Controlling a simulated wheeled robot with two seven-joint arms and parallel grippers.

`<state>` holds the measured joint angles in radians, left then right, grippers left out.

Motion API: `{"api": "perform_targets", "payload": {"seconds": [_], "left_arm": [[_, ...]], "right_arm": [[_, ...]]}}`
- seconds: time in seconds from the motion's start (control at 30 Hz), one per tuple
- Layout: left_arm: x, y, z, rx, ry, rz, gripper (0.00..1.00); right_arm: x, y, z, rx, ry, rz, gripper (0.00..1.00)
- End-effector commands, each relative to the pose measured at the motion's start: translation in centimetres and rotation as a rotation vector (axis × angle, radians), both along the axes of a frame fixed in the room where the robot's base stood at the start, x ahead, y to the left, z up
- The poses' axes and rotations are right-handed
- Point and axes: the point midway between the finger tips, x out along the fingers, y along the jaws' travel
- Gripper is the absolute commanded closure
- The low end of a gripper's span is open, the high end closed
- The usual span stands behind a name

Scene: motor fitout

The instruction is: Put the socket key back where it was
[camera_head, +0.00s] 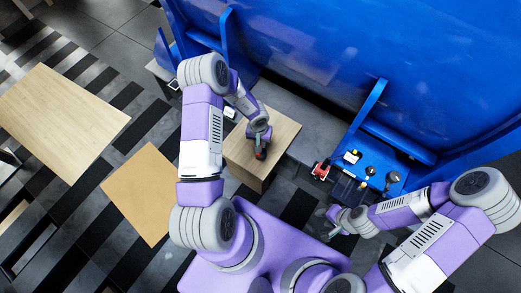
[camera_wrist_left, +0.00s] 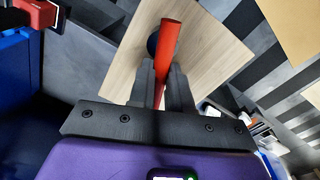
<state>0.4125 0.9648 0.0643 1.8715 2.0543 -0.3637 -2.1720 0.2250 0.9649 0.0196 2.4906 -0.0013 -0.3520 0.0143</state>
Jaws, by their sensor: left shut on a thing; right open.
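My left gripper (camera_head: 262,150) is shut on the socket key, over a small light-wood table (camera_head: 285,133). In the left wrist view the socket key (camera_wrist_left: 168,42) shows as a red bar standing up between the two dark fingers. A dark round part shows beside the bar, against the wood top; I cannot tell whether it belongs to the key or touches the table. My right gripper (camera_head: 334,219) is open near the front of the blue bench, apart from the small table.
A blue bench tray (camera_head: 390,190) holds several small parts, with a red item (camera_head: 321,170) at its left edge. A large blue panel (camera_head: 300,40) stands behind. A wooden table (camera_head: 60,120) and a tan board (camera_head: 140,195) lie to the left.

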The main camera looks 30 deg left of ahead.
Motion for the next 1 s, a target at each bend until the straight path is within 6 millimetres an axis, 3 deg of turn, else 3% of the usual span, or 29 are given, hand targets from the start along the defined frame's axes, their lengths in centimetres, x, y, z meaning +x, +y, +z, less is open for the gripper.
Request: {"api": "perform_targets", "payload": {"seconds": [0.4, 0.77, 0.8, 0.93, 1.0], "left_arm": [[0.1, 0.0, -4.3, 0.001, -0.002, 0.0, 1.0], [0.1, 0.0, -4.5, 0.001, -0.002, -0.001, 1.0], [0.1, 0.0, -4.5, 0.0, -0.001, -0.001, 0.77], [0.0, 0.0, -4.5, 0.0, -0.001, -0.001, 0.57], [0.0, 0.0, -4.5, 0.0, -0.001, -0.001, 0.56]], "right_arm": [[0.0, 0.0, -2.4, 0.0, 0.0, 0.0, 0.58], [0.0, 0.0, -2.2, 0.0, -0.001, 0.0, 0.58], [0.0, 0.0, -2.2, 0.0, -0.001, 0.0, 0.58], [0.0, 0.0, -2.2, 0.0, -0.001, 0.0, 0.58], [0.0, 0.0, -2.2, 0.0, -0.001, 0.0, 0.58]]}}
